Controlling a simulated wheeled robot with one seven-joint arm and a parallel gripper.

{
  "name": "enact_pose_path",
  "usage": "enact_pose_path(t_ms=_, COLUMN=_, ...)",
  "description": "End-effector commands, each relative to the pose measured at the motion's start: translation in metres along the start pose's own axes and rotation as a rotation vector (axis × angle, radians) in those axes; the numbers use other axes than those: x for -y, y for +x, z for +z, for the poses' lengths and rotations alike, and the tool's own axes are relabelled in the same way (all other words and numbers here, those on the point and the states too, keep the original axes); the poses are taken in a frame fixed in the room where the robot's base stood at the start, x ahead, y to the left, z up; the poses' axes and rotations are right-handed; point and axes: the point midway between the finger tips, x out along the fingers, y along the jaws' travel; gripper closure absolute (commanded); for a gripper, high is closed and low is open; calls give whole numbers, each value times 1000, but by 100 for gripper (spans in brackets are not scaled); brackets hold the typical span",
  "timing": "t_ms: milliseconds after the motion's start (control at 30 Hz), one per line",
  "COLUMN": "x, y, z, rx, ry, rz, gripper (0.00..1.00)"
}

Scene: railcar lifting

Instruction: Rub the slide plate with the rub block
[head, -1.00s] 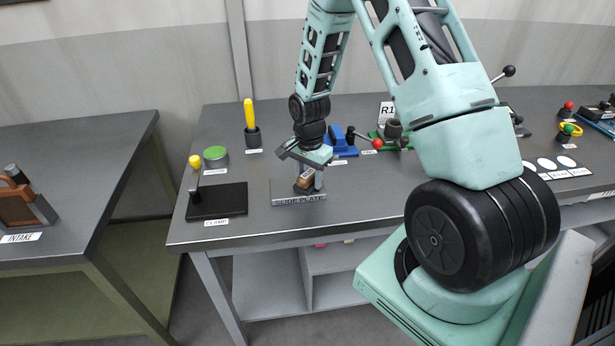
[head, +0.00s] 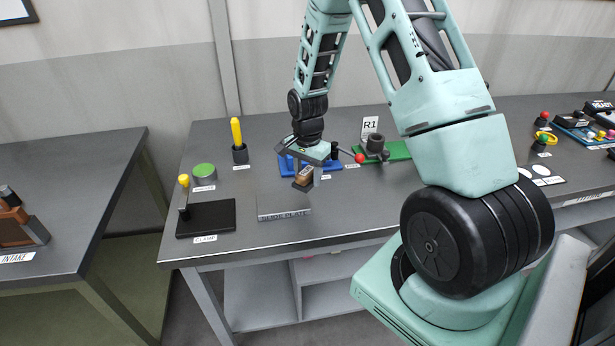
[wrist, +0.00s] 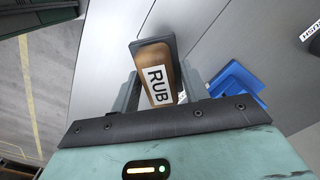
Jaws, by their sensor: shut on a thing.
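The slide plate (head: 284,212) is a grey labelled plate at the front of the table, left of centre in the head view. My gripper (head: 307,176) is shut on the rub block, at the plate's right side. The rub block (head: 303,183) has a brown body and a dark base; it looks tilted in the head view. In the wrist view the rub block (wrist: 156,75) sits between the fingers with its RUB label showing. I cannot tell whether its base touches the plate.
A black clamp base (head: 206,218) with a yellow-knobbed lever stands left of the plate. A green-topped round tin (head: 204,173) and a yellow-handled tool (head: 237,135) are behind it. A blue fixture (head: 290,164) lies behind my gripper, and a red-knobbed lever (head: 359,158) is to its right.

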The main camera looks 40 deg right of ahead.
Motion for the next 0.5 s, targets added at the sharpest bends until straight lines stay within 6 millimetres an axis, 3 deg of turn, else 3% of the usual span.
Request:
enact_pose_path(t_ms=200, x=2, y=-21, z=-3, rx=-1, ry=-3, rz=-1, gripper=80)
enact_pose_path(t_ms=500, x=2, y=-23, z=-4, rx=0, ry=-3, rz=-1, gripper=80)
